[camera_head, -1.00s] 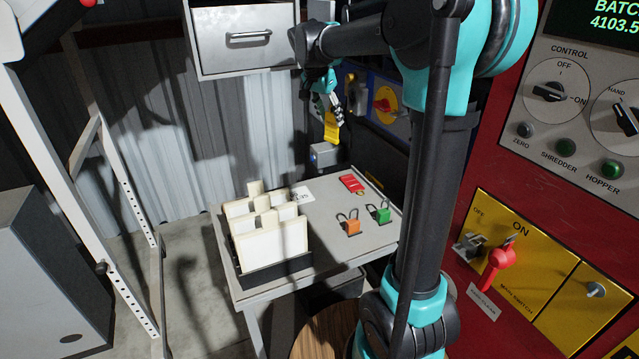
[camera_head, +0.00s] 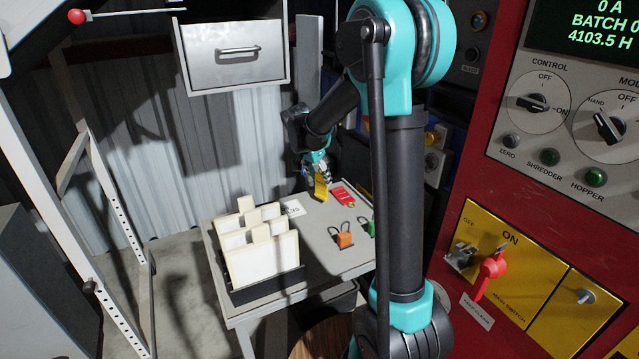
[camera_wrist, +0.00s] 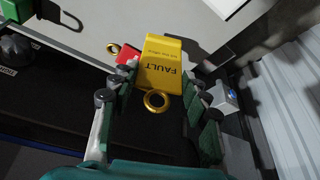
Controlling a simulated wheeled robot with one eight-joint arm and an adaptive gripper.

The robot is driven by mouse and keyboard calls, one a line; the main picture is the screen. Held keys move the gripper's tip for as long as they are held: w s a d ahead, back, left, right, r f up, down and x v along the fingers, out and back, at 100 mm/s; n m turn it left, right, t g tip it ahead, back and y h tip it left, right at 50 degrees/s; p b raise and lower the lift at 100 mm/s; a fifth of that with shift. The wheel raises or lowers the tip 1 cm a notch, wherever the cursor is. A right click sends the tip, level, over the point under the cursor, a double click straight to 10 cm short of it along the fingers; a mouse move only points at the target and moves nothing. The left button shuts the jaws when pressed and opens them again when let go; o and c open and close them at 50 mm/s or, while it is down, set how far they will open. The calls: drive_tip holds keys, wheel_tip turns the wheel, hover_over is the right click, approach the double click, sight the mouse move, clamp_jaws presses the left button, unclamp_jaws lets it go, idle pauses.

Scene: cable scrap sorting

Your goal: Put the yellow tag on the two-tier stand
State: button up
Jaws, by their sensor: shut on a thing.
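The yellow tag (camera_head: 321,190) hangs from my gripper (camera_head: 317,171) over the far part of the grey stand's top (camera_head: 318,222). In the wrist view the tag (camera_wrist: 164,62) reads FAULT, and its brass ring (camera_wrist: 157,101) lies toward my gripper (camera_wrist: 152,92), whose fingers are on both sides. I cannot tell whether the tag touches the top. Only the stand's top shows clearly; any lower tier is mostly hidden. A red tag (camera_head: 341,196) lies on the top just right of the yellow tag.
An orange padlock (camera_head: 344,236) and a partly hidden green padlock (camera_head: 368,229) stand on the top. A black rack (camera_head: 262,279) of cream cards fills the left side, with a white label (camera_head: 292,208) behind. A drawer cabinet (camera_head: 232,60) hangs above; a red control panel (camera_head: 470,165) stands right.

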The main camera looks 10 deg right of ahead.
drive_tip(key=shift+f, duration=1.2)
drive_tip(key=shift+f, duration=0.1)
drive_tip(key=o, duration=0.9)
drive_tip(key=shift+c, duration=0.2)
drive_tip(key=v, duration=1.2)
drive_tip(key=s+d+f+n+y, duration=0.1)
drive_tip(key=s+d+f+n, duration=0.1)
drive_tip(key=s+f, duration=0.3)
drive_tip(key=s+d+f+n+t+y, duration=0.1)
drive_tip(key=s+d+f+n, duration=0.2)
drive_tip(key=s, duration=1)
drive_tip(key=s+d+f+n+y, duration=0.1)
drive_tip(key=s+d+f+n, duration=0.2)
drive_tip(key=s+f+n, duration=0.2)
drive_tip(key=shift+s+d+f, duration=0.1)
drive_tip(key=shift+s+f, duration=0.35)
drive_tip(key=shift+s, duration=0.25)
drive_tip(key=shift+s+a+f, duration=0.1)
drive_tip(key=shift+s+f, duration=0.4)
drive_tip(key=shift+s, duration=0.25)
drive_tip(key=shift+s+d+f, duration=0.1)
drive_tip(key=shift+s+f, duration=0.35)
drive_tip(key=shift+s, duration=0.25)
